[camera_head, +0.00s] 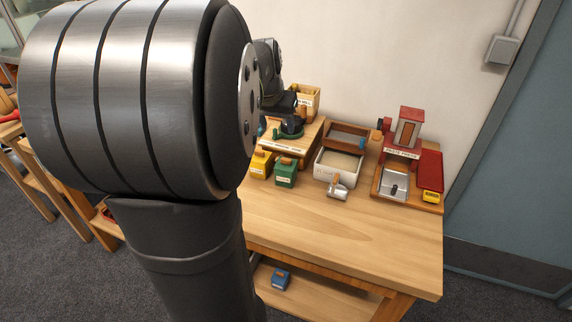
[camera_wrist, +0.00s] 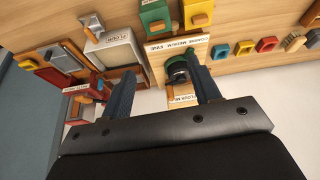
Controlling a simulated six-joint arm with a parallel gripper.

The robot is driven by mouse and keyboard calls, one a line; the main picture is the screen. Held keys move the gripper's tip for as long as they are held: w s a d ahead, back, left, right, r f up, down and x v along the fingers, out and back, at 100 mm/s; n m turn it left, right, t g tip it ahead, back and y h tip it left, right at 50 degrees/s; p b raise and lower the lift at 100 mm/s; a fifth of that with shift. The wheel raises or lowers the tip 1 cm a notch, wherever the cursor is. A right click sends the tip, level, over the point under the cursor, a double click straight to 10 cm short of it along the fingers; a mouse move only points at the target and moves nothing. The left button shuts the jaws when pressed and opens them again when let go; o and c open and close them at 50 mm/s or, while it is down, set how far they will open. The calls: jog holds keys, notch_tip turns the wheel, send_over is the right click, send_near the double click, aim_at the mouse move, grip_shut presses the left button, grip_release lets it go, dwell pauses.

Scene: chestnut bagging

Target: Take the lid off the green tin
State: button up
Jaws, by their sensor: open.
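The green tin (camera_head: 286,174) stands on the table in the head view, beside the yellow tin (camera_head: 262,164). Its top with a small wooden knob appears to be on. In the wrist view the green tin (camera_wrist: 154,12) is at the top edge, partly cut off, beyond my fingers. My gripper (camera_wrist: 163,76) is open and empty, its two dark fingers spread apart. Between them, in the picture, shows a round green and black piece (camera_wrist: 177,68) on a labelled wooden board; I cannot tell the distance to it. In the head view my arm hides much of the left side.
Right of the green tin are a white flour box (camera_head: 338,170), a metal scoop (camera_head: 338,190) and a red press (camera_head: 402,150). The labelled board (camera_head: 290,147) lies behind the tins. The table front (camera_head: 340,235) is clear. A blue box (camera_head: 281,279) sits on the lower shelf.

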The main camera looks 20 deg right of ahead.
send_over(286, 159)
jog(key=s+a, duration=0.1)
jog(key=a, duration=0.1)
jog(key=f, duration=1)
jog(key=shift+s+d+f, duration=0.15)
jog(key=shift+s+f, duration=0.05)
jog(key=shift+f, duration=0.2)
jog(key=shift+s+x, duration=0.15)
jog(key=shift+x, duration=1.15)
jog(key=shift+s+x, duration=0.1)
jog(key=shift+x, duration=1.25)
jog(key=shift+c, duration=0.5)
jog(key=c, duration=1)
